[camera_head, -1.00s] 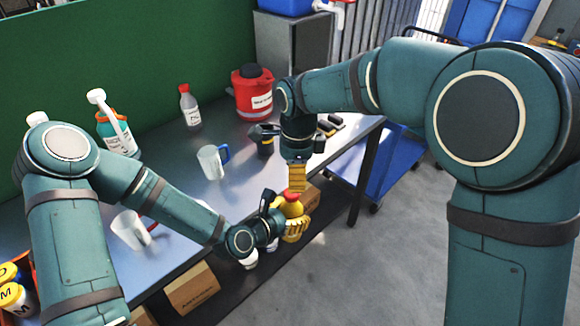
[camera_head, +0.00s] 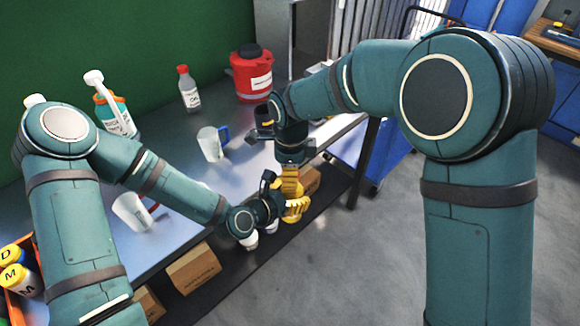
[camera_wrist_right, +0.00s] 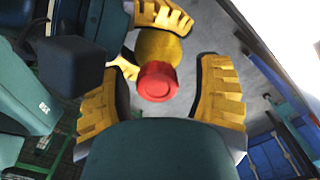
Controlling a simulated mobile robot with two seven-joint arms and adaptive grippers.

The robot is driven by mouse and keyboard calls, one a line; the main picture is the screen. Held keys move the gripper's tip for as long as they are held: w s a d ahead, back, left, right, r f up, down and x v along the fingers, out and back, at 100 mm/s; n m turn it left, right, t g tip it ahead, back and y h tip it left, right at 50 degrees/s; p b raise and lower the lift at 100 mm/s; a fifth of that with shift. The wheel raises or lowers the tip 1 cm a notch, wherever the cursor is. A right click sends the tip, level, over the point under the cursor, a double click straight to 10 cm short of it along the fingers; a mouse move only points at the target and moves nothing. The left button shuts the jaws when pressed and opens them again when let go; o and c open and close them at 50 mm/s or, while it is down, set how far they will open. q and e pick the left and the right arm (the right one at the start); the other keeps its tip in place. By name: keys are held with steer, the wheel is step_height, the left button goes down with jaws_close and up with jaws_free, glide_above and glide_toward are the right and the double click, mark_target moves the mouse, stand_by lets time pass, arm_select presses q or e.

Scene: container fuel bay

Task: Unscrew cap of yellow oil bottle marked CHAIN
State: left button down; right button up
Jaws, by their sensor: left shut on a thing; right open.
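The yellow oil bottle (camera_wrist_right: 160,47) with its red cap (camera_wrist_right: 157,82) shows in the right wrist view; no CHAIN marking is visible. My left gripper (camera_head: 296,208) is shut on the bottle and holds it in the air off the bench's front edge. Its yellow finger also shows at the top of the right wrist view (camera_wrist_right: 165,15). My right gripper (camera_head: 291,182) is directly above, pointing down, with its fingers (camera_wrist_right: 163,95) open on either side of the red cap, with gaps. In the head view the grippers hide the cap and most of the bottle.
The metal bench (camera_head: 245,160) holds clear mugs (camera_head: 210,144), a red-capped bottle (camera_head: 188,90) and a red canister (camera_head: 252,76). A cardboard box (camera_head: 193,270) sits on the shelf below. Yellow bottles (camera_head: 15,278) stand lower left.

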jaws_close()
steer(key=n, duration=0.3)
steer(key=shift+n, duration=0.3)
steer(key=n, duration=0.8)
steer(key=shift+s, duration=0.1)
steer(key=n, duration=0.5)
steer(key=shift+r, duration=0.1)
steer(key=shift+c, duration=0.4)
jaws_free()
steer(key=shift+s+d, duration=0.1)
